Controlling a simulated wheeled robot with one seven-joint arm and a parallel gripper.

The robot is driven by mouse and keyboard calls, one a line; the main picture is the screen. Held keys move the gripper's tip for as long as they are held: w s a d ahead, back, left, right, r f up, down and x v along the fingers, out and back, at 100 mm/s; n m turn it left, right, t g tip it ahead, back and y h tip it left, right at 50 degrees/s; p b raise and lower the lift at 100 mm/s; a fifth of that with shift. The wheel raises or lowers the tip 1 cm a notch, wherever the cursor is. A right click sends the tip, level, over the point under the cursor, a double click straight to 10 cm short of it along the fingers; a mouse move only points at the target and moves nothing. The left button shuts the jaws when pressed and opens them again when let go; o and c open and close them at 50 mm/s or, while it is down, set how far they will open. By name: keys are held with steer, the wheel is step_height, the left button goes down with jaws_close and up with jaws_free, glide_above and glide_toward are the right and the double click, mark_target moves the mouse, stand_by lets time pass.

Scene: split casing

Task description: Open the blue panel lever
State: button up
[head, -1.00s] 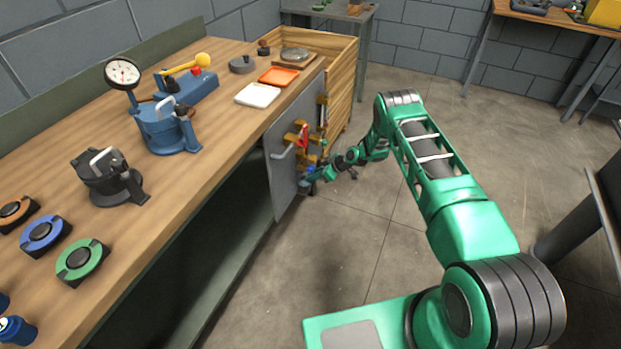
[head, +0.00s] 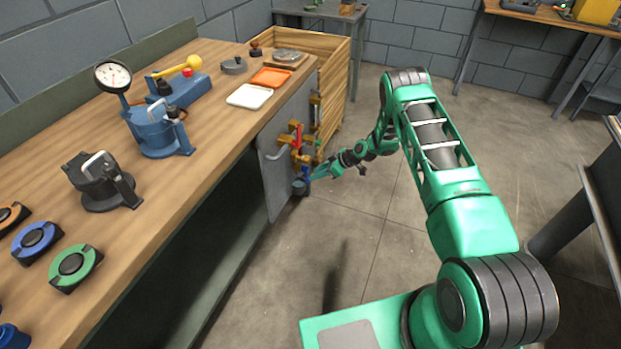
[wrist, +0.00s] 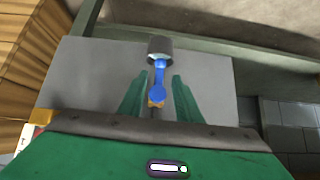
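The blue panel lever (wrist: 159,78) shows in the wrist view on a grey panel (wrist: 215,85), its arm pointing up the picture to a dark grey cylindrical end (wrist: 160,48). My gripper (wrist: 160,76) is open, with one green finger on each side of the lever and visible gaps between. In the head view my gripper (head: 314,174) is at the lower right of the upright panel (head: 274,178), beside the lever's dark end (head: 300,187). The lever's pivot is small and partly hidden there.
A red lever (head: 296,135) and a pale-handled lever (head: 276,154) sit on the panel above the blue one. The workbench (head: 190,130) borders the panel on the left, and a wooden crate (head: 335,95) stands behind it.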

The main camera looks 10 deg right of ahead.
steer(key=v, duration=0.4)
stand_by(0.4)
steer(key=s+d+r+m+g+h, duration=0.15)
steer(key=s+d+r, duration=0.4)
steer(key=r, duration=0.55)
steer(key=s+d+r+m+h, duration=0.2)
steer(key=s+d+r+m, duration=0.3)
steer(key=r, duration=0.6)
steer(key=s+d+r+m+g+h, duration=0.15)
steer(key=s+d+r, duration=0.35)
steer(key=r, duration=0.6)
steer(key=s+r+m+h, duration=0.15)
steer(key=s+r, duration=0.35)
steer(key=s, duration=0.5)
steer(key=s+r+m+h, duration=0.15)
steer(key=s+r, duration=0.25)
steer(key=s, duration=0.6)
steer(key=s+a+r+m+g, duration=0.1)
steer(key=s+m, duration=0.5)
steer(key=s, duration=1.4)
steer(key=shift+a+r+g+y, duration=0.25)
steer(key=shift+r+g+y, duration=0.15)
steer(key=shift+r+g, duration=0.25)
